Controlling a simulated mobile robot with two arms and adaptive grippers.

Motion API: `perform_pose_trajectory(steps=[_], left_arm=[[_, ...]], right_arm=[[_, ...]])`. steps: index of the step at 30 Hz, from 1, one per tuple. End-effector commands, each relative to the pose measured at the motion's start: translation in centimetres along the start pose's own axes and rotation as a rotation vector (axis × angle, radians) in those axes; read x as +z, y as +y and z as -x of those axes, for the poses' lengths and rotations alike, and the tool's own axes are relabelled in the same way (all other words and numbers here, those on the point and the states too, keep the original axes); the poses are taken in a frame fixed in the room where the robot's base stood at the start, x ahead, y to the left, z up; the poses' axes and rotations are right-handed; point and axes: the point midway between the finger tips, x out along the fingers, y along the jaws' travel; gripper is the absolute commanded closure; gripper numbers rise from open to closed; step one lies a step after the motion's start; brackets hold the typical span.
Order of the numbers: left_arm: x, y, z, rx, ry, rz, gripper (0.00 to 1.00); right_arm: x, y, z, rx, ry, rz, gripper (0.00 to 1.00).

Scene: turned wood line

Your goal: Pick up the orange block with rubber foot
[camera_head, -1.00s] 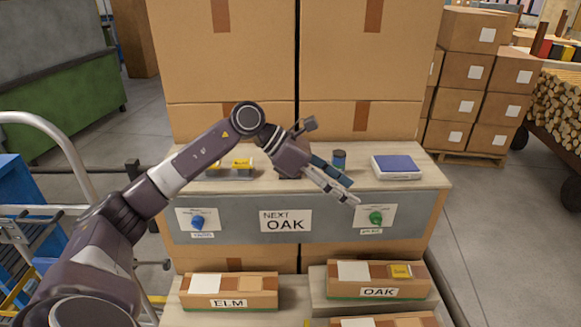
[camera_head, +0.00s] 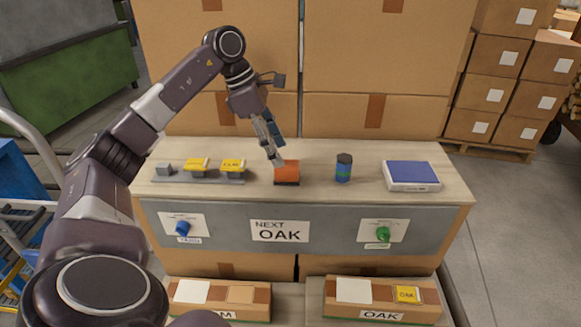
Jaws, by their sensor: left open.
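The orange block (camera_head: 287,171) stands on the wooden bench top near its middle, with a dark strip along its bottom edge. My left gripper (camera_head: 275,158) points down at the block's upper left, its fingertips close above or beside the block's top. It is open, and I cannot tell whether a fingertip touches the block. The gripper hides a little of the block's back left. My right gripper is not in view.
Left of the block is a grey tray (camera_head: 163,179) with yellow-topped pieces (camera_head: 232,166). To the right stand a blue jar (camera_head: 344,168) and a blue-topped scale (camera_head: 411,175). Large cartons (camera_head: 385,60) rise behind. The bench front carries a blue knob (camera_head: 184,228) and a green knob (camera_head: 382,234).

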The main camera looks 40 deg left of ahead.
Motion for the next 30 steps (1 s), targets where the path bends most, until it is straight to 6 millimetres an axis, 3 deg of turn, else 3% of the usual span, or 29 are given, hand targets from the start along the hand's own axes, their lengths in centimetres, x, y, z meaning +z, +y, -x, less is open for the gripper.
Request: perform_pose_trajectory(steps=[4,8,11,15,19,23,30], left_arm=[[0.0,-0.2,-1.6,-0.003,0.002,-0.001,0.46],[0.1,-0.6,-3.2,-0.004,0.002,-0.001,0.46],[0.2,-0.7,-4.6,-0.004,0.002,0.001,0.46],[0.1,-0.6,-6.0,-0.002,0.000,0.000,0.46],[0.2,-0.6,-6.2,0.000,-0.001,0.000,0.46],[0.2,-0.6,-6.2,0.000,-0.001,0.000,0.46],[0.2,-0.6,-6.2,-0.001,-0.001,0.000,0.73]], right_arm=[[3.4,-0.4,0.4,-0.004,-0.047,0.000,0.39],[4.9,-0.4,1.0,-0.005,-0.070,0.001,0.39],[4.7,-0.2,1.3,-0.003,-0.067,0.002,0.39],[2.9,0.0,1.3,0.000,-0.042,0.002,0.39],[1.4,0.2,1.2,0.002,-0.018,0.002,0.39],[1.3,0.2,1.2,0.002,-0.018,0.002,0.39],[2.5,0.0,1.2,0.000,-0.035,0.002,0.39]])
